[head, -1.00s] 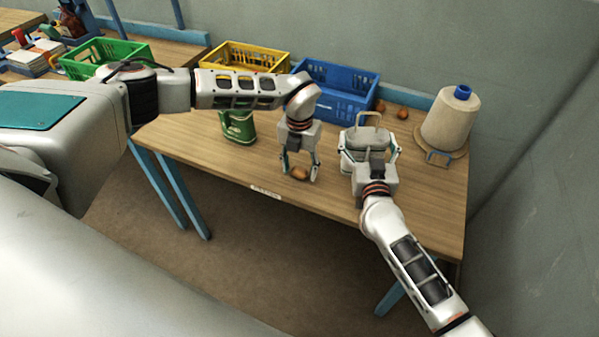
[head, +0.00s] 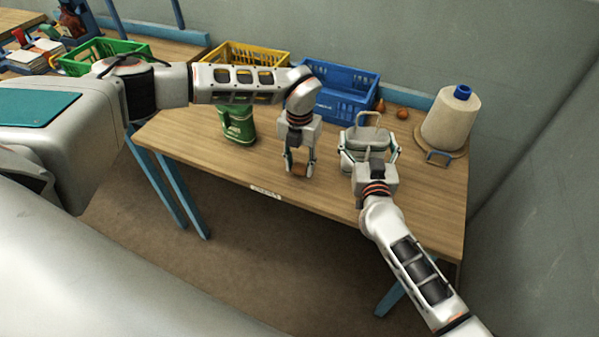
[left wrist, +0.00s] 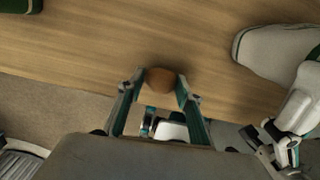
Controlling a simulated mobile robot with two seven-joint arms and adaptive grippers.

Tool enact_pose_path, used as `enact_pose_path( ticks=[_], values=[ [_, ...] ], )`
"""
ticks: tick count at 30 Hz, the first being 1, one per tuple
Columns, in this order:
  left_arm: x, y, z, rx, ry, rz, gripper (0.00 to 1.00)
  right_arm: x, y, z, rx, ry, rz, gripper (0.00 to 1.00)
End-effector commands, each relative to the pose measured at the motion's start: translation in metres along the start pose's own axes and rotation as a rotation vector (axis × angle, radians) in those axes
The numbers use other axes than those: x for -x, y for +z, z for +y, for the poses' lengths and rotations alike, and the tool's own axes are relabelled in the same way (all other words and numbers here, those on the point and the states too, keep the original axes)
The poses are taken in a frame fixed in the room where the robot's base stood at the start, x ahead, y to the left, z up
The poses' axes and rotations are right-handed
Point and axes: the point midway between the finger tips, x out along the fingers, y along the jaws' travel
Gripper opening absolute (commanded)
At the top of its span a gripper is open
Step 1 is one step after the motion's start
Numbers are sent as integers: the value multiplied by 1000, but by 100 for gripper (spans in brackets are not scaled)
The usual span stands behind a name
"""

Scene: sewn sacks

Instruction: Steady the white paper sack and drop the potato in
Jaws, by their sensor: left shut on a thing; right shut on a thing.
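The potato (head: 299,170) is brown and sits between the fingers of my left gripper (head: 300,168), near the table's front edge. In the left wrist view the potato (left wrist: 160,79) shows between both fingertips, which are shut on it. I cannot tell whether it still touches the table. The white paper sack (head: 367,138) stands upright to the right, with a handle loop at its top. My right gripper (head: 368,152) is shut on the sack, with a finger at each side. The sack also shows at the right of the left wrist view (left wrist: 268,45). The inside of the sack is hidden.
A green sewing tool (head: 238,125) stands left of my left gripper. Yellow (head: 243,57) and blue (head: 338,97) crates line the back. A thread cone (head: 452,118) is at the right. Small brown round things (head: 402,114) lie behind the sack. The table (head: 205,150) is clear at front left.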

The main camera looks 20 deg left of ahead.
Motion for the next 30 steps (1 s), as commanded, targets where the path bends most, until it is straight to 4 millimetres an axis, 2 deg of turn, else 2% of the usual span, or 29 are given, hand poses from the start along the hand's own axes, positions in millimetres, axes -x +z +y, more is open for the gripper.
enact_pose_path(
  ticks=[24, 30],
  values=[
    [75, 0, 0, 0, 0, -2, 19, 0, 0, 0, 0, 0, 0, 62],
    [84, 0, 0, 0, 0, 0, 19, 0, 0, 0, 0, 0, 0, 62]
  ],
)
